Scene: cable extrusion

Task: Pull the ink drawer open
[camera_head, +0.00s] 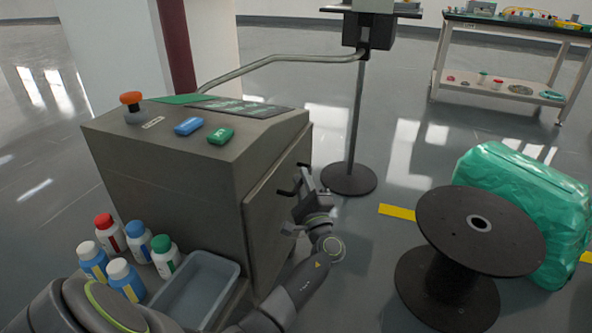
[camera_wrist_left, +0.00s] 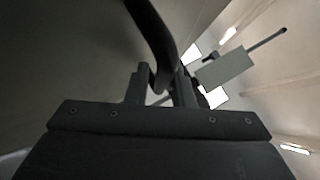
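The ink drawer (camera_head: 272,215) is the grey front panel on the right-hand side of the grey machine (camera_head: 165,180), and I see no clear gap around it. Its dark handle (camera_head: 286,193) sticks out near the top of that panel. My left gripper (camera_head: 304,186) is at the handle. In the left wrist view the dark curved handle (camera_wrist_left: 153,30) runs down between the two close-set fingers of the left gripper (camera_wrist_left: 163,88), which look closed around it. Part of the handle is hidden by the gripper. My right gripper is not in view.
Several ink bottles (camera_head: 110,233) and a grey tray (camera_head: 200,290) sit on a ledge at lower left. A black spool (camera_head: 480,228) and green wrapped bundle (camera_head: 525,205) stand right. A round-based stand (camera_head: 348,179) is behind the gripper. Floor between drawer and spool is mostly free.

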